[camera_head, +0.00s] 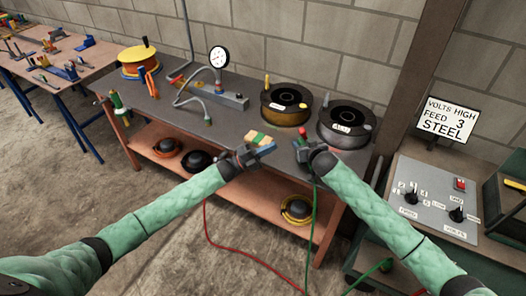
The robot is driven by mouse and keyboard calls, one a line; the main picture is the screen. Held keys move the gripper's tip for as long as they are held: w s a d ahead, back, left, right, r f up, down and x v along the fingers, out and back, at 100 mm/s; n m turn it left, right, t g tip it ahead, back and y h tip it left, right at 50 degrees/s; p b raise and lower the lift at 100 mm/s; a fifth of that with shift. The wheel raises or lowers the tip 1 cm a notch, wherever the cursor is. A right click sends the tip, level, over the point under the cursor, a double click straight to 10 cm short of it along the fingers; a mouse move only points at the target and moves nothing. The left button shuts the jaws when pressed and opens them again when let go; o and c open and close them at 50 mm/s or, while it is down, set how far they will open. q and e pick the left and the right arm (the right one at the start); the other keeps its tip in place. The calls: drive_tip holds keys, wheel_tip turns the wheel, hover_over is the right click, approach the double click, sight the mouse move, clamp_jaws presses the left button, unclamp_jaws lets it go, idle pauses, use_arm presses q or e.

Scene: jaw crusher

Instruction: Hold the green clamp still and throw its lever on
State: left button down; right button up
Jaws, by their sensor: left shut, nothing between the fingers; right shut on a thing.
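My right gripper (302,148) is shut at the front edge of the dark bench top. It holds the green clamp, which is small and mostly hidden by the fingers. A red-tipped lever (303,132) stands up just behind these fingers. A green cable (313,210) hangs down from this spot. My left gripper (262,153) is shut and empty, to the left of the clamp and apart from it. Whether the lever is on or off is too small to tell.
Two wire spools (286,103), (346,123) stand behind on the bench (160,108). A red cable (208,225) hangs in front. A control box (440,200) and a sign (447,118) are at right.

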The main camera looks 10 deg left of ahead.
sight(302, 129)
use_arm(q)
drive_tip(key=x, duration=0.9)
idle(0.3)
drive_tip(key=r+g+y, duration=0.1)
drive_tip(key=y, duration=0.1)
drive_tip(key=d+r+g+y, duration=0.1)
drive_tip(key=shift+w+d+r+y, duration=0.1)
drive_tip(key=shift+w+d+y, duration=0.1)
drive_tip(key=shift+w+y, duration=0.2)
drive_tip(key=shift+w+d+r, duration=0.1)
drive_tip(key=shift+d, duration=0.2)
drive_tip(key=s+a+r, duration=0.2)
drive_tip(key=s+a, duration=0.1)
drive_tip(key=a, duration=0.2)
drive_tip(key=s+a+r, duration=0.2)
drive_tip(key=a+r, duration=0.1)
drive_tip(key=a, duration=0.3)
drive_tip(key=shift+s+a+r, duration=0.25)
drive_tip(key=shift+s+r, duration=0.05)
drive_tip(key=shift+s, duration=0.1)
